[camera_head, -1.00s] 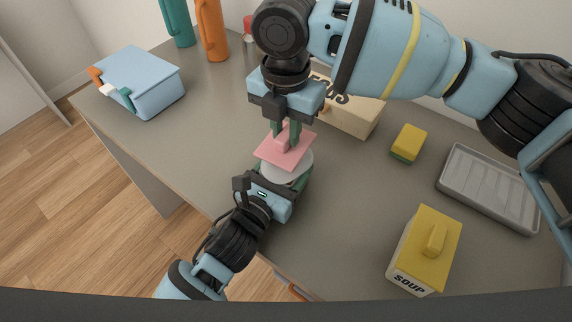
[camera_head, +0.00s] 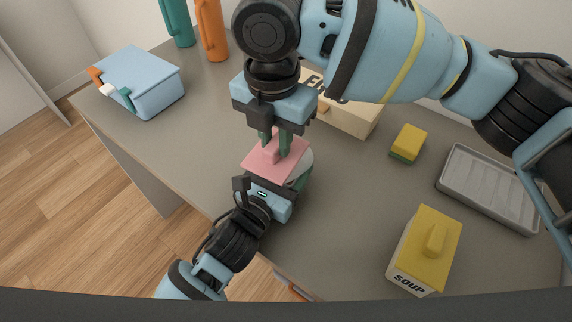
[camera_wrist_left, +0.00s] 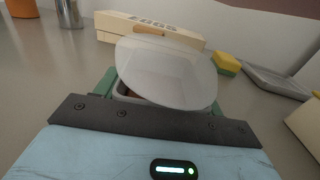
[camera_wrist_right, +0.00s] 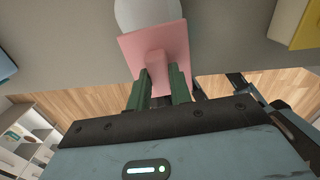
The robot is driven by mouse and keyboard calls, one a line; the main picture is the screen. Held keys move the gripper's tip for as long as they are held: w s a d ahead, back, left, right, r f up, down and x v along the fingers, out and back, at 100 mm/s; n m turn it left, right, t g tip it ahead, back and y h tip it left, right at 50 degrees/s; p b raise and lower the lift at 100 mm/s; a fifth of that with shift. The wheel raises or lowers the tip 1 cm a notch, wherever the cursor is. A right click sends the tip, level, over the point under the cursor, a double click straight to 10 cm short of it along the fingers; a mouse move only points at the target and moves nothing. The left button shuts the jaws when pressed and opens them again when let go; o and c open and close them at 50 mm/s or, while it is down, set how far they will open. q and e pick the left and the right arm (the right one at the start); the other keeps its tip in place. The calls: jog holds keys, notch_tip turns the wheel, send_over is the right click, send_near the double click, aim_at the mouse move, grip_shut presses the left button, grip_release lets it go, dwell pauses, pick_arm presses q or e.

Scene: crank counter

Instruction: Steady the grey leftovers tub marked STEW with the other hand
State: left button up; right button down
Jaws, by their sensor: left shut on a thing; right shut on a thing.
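My left gripper (camera_head: 279,188) is shut on the grey tub (camera_wrist_left: 124,95), with one green finger on each side in the left wrist view. A pale round disc (camera_wrist_left: 165,70) lies tilted over the tub's mouth, with something brown showing under its edge. The disc also shows in the head view (camera_head: 303,163). My right gripper (camera_head: 275,142) is shut on the knob of a square pink lid (camera_head: 262,166), above and partly over the disc. The pink lid also shows in the right wrist view (camera_wrist_right: 168,50). No STEW marking is visible; the tub is mostly hidden in the head view.
A yellow-lidded SOUP box (camera_head: 426,249) stands at the right front. An EGGS box (camera_head: 350,117), a yellow and green sponge (camera_head: 408,143) and a grey tray (camera_head: 489,188) lie behind. A blue box (camera_head: 151,84) and bottles (camera_head: 211,30) are at left. The left-front counter is clear.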

pick_arm(q)
jog(key=shift+f, duration=0.45)
pick_arm(e)
jog(key=shift+s+a+r, duration=0.25)
jog(key=shift+s+r, duration=0.05)
jog(key=shift+s, duration=0.3)
jog(key=shift+s+a+r, duration=0.2)
jog(key=shift+s+r, duration=0.05)
jog(key=shift+s, duration=0.3)
jog(key=shift+s+a+r, duration=0.25)
jog(key=shift+s+r, duration=0.05)
jog(key=shift+s, duration=0.3)
pick_arm(q)
jog(key=o, duration=0.9)
jog(key=shift+o, duration=1.1)
jog(key=shift+r, duration=0.1)
pick_arm(e)
jog(key=shift+w, duration=0.1)
pick_arm(q)
jog(key=shift+o, duration=0.2)
jog(key=shift+r, duration=0.15)
jog(key=v, duration=1.2)
